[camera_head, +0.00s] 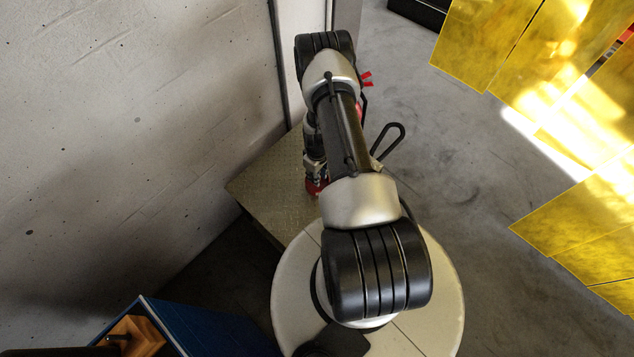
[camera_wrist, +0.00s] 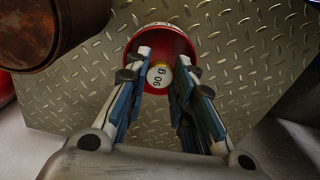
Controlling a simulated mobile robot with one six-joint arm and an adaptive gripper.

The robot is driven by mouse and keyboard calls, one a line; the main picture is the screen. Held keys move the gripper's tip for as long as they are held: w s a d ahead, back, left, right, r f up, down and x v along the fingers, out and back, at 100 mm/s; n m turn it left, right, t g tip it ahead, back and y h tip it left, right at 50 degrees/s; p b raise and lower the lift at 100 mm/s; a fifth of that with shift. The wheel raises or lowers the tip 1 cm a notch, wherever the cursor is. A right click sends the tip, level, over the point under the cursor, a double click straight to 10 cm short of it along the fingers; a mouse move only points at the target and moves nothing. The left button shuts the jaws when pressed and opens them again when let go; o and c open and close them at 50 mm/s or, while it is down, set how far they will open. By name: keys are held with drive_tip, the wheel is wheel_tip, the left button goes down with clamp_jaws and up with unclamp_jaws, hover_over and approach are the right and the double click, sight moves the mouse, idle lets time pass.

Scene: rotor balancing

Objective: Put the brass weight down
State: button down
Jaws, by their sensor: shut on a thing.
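The brass weight (camera_wrist: 159,76) shows in the wrist view as a round piece with a pale face marked "90 g" and a brass edge. My gripper (camera_wrist: 161,62) is shut on it, one finger on each side. The weight is inside or just over the mouth of a red cup (camera_wrist: 166,42) on a diamond-plate metal surface (camera_wrist: 245,55); I cannot tell whether it touches the cup's bottom. In the head view my gripper (camera_head: 315,163) is partly hidden by my arm, just above the red cup (camera_head: 316,187) on the metal plate (camera_head: 265,190). The weight is hidden there.
A rusty drum-like object (camera_wrist: 40,32) is close to the left of the cup in the wrist view. A pale wall (camera_head: 130,130) borders the plate on the left. A blue box (camera_head: 195,325) stands at the lower left. Yellow panels (camera_head: 540,60) hang at right.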

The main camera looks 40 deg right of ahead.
drive_tip(key=shift+f+b, duration=0.75)
drive_tip(key=shift+f, duration=1.45)
drive_tip(key=shift+f, duration=0.2)
drive_tip(key=c, duration=1.7)
unclamp_jaws()
drive_tip(key=shift+o, duration=0.2)
drive_tip(key=shift+r, duration=0.1)
